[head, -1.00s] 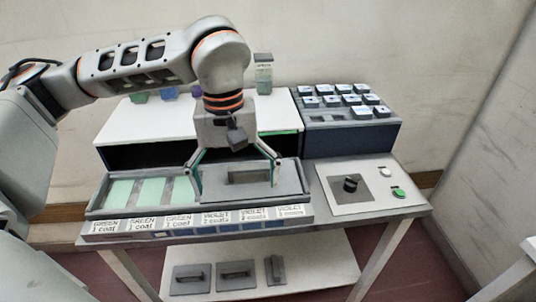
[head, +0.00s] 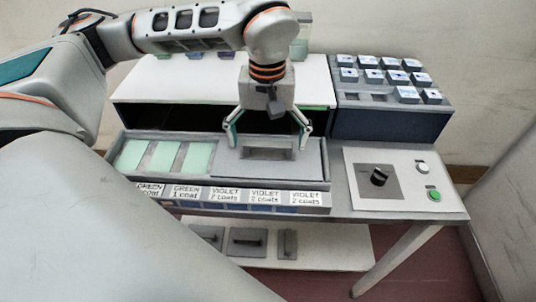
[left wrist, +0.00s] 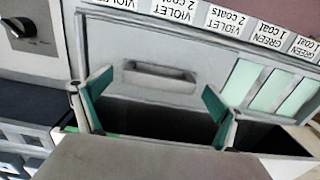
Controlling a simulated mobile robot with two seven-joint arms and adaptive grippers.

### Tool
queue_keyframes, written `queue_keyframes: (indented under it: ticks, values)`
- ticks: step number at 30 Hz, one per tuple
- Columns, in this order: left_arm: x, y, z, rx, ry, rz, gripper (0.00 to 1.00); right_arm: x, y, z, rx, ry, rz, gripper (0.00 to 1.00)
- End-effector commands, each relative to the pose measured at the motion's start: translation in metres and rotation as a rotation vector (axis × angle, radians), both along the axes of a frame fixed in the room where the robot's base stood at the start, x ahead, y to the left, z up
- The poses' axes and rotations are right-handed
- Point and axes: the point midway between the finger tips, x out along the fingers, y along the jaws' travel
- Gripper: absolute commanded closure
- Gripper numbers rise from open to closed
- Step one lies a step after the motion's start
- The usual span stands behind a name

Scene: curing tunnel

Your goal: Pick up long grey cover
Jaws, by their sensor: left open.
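The long grey cover (head: 309,165) is a flat plate with a raised handle, lying over the right part of the grey tray (head: 322,197). It looks flat and still. In the left wrist view the cover (left wrist: 225,58) shows its handle across the middle. My left gripper (head: 268,142) is open and empty, fingers pointing down near the cover's far edge, one on each side of the handle. In the left wrist view its green-padded fingers (left wrist: 157,100) are wide apart with nothing between them. Whether the tips touch the cover I cannot tell. My right gripper is not in view.
Pale green panels (head: 164,156) lie uncovered in the tray's left part. Smaller grey handled plates (head: 247,242) lie on the lower shelf. A white-topped box (head: 180,88) stands behind, a rack of blocks (head: 392,120) at right, and a panel with a black knob (head: 379,177) in front of it.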

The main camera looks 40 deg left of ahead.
Motion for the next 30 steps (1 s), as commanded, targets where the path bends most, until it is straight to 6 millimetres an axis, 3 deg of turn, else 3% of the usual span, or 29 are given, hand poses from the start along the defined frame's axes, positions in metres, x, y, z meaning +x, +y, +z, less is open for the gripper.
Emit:
queue_keyframes:
  ticks: [3,11,17,20,30]
  values:
    - [-0.0009,-0.0004,-0.0122,-0.001,0.003,-0.001,0.04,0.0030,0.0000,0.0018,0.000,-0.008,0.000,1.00]
    - [-0.0005,-0.0004,-0.0142,0.000,0.000,0.000,0.04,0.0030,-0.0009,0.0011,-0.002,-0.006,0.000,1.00]
    - [-0.0006,-0.0004,-0.0142,-0.001,0.001,0.000,0.51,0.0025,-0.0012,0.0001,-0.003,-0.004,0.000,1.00]
    - [-0.0005,-0.0004,-0.0139,0.000,0.000,0.000,0.57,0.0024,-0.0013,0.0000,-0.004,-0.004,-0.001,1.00]
    - [0.0000,-0.0005,-0.0085,0.000,-0.001,0.000,0.57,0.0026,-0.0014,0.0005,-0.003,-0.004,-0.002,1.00]
